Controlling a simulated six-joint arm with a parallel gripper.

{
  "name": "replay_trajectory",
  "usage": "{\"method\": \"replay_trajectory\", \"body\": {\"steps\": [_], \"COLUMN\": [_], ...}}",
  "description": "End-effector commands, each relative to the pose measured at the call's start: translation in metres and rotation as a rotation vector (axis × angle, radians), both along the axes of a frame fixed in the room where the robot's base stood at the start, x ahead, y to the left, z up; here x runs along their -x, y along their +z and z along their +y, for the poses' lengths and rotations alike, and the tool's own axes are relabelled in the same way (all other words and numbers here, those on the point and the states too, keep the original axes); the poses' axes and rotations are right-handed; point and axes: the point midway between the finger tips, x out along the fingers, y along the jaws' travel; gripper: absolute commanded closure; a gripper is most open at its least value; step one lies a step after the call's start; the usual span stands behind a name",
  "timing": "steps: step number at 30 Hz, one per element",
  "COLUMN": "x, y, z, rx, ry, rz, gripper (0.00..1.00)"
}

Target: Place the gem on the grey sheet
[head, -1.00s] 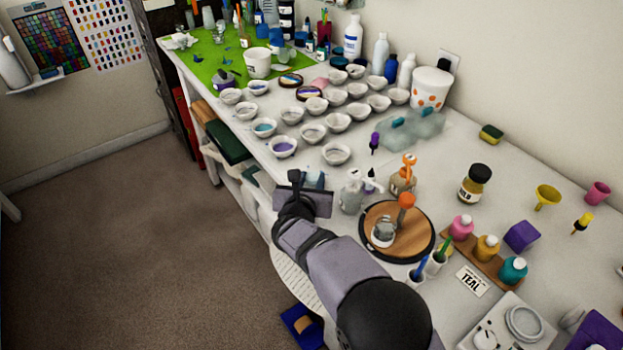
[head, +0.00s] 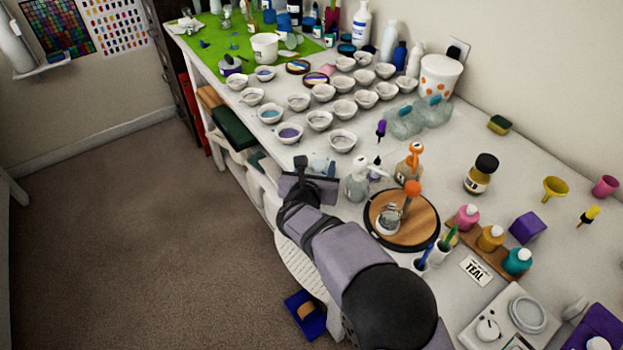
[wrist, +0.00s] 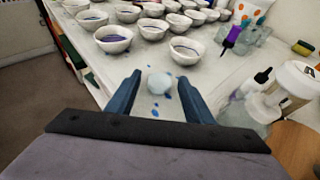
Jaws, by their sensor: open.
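My gripper (wrist: 160,77) is open, its two dark blue fingers apart and pointing at the bench. It also shows in the head view (head: 321,168), at the bench's front edge. A pale, whitish-blue rounded piece (wrist: 160,84), which looks like the gem, sits between the fingertips in the wrist view, with a gap on each side. Blue spots mark the pale grey surface (wrist: 157,106) under and around it; I cannot tell whether this is the grey sheet or the bench. My arm mostly hides this area in the head view.
Rows of white bowls (head: 343,138) stand just beyond the gripper. A pump bottle (head: 357,185) and a wooden turntable (head: 424,222) with a jar (head: 387,222) are close on the right. A green mat (head: 222,60) lies at the far end.

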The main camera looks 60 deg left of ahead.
Motion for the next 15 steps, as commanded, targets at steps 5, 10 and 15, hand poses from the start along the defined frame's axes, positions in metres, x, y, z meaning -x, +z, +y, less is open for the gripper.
{"method": "replay_trajectory", "body": {"steps": [5, 10, 15], "x": [0.014, 0.032, 0.051], "y": [0.007, 0.017, 0.028], "z": [-0.012, -0.030, -0.048], "rx": [-0.003, -0.002, -0.003], "ry": [0.002, 0.003, 0.003], "rz": [0.000, -0.001, 0.000], "gripper": [0.53, 0.53, 0.53]}}
